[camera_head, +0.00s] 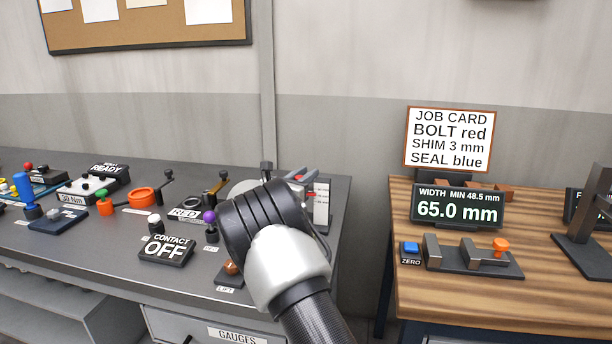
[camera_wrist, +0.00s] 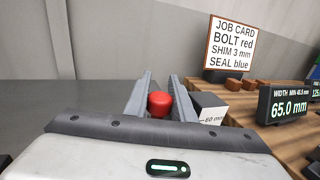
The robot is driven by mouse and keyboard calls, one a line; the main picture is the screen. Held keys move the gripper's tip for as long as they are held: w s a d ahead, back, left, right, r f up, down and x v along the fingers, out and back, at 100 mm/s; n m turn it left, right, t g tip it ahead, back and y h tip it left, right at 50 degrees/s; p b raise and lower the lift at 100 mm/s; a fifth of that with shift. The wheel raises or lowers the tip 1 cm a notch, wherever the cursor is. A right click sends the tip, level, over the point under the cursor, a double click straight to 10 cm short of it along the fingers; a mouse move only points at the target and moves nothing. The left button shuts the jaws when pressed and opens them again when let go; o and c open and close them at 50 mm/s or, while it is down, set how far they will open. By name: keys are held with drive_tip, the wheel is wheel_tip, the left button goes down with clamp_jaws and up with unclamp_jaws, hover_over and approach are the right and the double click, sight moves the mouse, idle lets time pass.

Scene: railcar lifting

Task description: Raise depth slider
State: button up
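A red rounded knob (camera_wrist: 160,104) shows in the wrist view between the two grey fingers of my gripper (camera_wrist: 162,76). The left finger is close against it, and a narrow gap seems to show on the right, so the fingers look apart. A white block with a 60 mm mark (camera_wrist: 209,107) stands just right of the fingers. In the head view a white upright scale (camera_head: 321,204) stands at the right end of the grey bench, just beyond my gripper (camera_head: 302,174). My wrist hides most of the knob and the slider's base there.
The grey bench (camera_head: 100,240) holds several controls left of my arm, including a purple knob (camera_head: 209,216) and a CONTACT OFF display (camera_head: 165,250). A wooden table (camera_head: 560,290) at right carries the job card (camera_head: 450,139) and a 65.0 mm width display (camera_head: 458,207). A gap separates bench and table.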

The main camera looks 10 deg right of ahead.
clamp_jaws()
wheel_tip(320, 180, up, 2)
drive_tip(key=shift+r+p, duration=0.15)
drive_tip(key=shift+p, duration=0.55)
drive_tip(key=shift+o, duration=1.5)
unclamp_jaws()
drive_tip(key=shift+r, duration=0.15)
drive_tip(key=p+v, duration=0.1)
drive_tip(key=v, duration=1.6)
drive_tip(key=shift+a, duration=0.2)
drive_tip(key=shift+s, duration=0.15)
